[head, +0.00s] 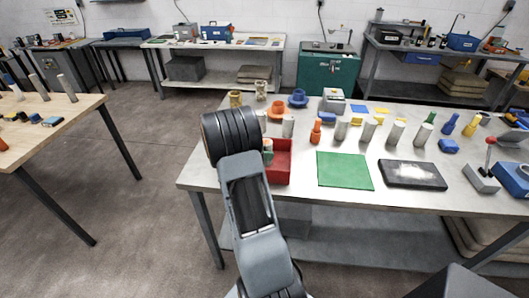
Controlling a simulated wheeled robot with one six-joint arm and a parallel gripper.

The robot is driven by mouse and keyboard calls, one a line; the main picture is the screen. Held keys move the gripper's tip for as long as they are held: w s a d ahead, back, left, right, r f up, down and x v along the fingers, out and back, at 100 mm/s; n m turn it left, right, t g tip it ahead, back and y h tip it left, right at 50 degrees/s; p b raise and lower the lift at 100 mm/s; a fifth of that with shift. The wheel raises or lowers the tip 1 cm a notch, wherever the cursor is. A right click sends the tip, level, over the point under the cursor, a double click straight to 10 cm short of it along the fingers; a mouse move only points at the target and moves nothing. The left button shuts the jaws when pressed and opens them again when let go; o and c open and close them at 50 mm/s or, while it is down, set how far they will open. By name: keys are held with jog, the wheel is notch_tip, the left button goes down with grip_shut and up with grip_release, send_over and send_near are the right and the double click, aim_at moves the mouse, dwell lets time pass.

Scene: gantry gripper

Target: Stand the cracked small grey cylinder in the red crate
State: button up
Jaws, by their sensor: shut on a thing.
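The red crate (282,174) stands near the left front corner of the metal-topped table. My arm's black wrist covers its left part. A small item with a green and a pale part (267,150) shows at the crate's left, beside my wrist; I cannot tell if it is inside. Several grey cylinders stand behind and right of the crate, among them one just behind it (288,127) and others further right (341,129), (395,133). No crack can be made out on any. My gripper is hidden behind my own wrist, so what it holds does not show.
A green mat (344,171) and a dark slab (413,174) lie right of the crate. An orange bottle (316,131) and blue and orange parts stand behind. A wooden table (40,125) with more cylinders is at the left, with open floor between.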

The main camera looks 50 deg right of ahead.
jog(key=shift+f, duration=0.2)
jog(key=shift+f, duration=0.15)
jog(key=o, duration=1.2)
jog(key=shift+f, duration=0.1)
jog(key=shift+r, duration=0.35)
jog(key=b+v, duration=0.1)
jog(key=v, duration=1)
jog(key=s+a+r+m+t+y, duration=0.1)
jog(key=s+a+m+t+y, duration=0.2)
jog(key=a, duration=0.6)
jog(key=s+a+r+m+t+y, duration=0.1)
jog(key=s+a+m+t+y, duration=0.3)
jog(key=a, duration=0.5)
jog(key=s+a+m+t+y, duration=0.3)
jog(key=s+a+m+y, duration=0.1)
jog(key=a, duration=0.6)
jog(key=shift+s+r+m+t+y, duration=0.3)
jog(key=shift+s+r+m+y, duration=0.15)
jog(key=shift+s, duration=0.25)
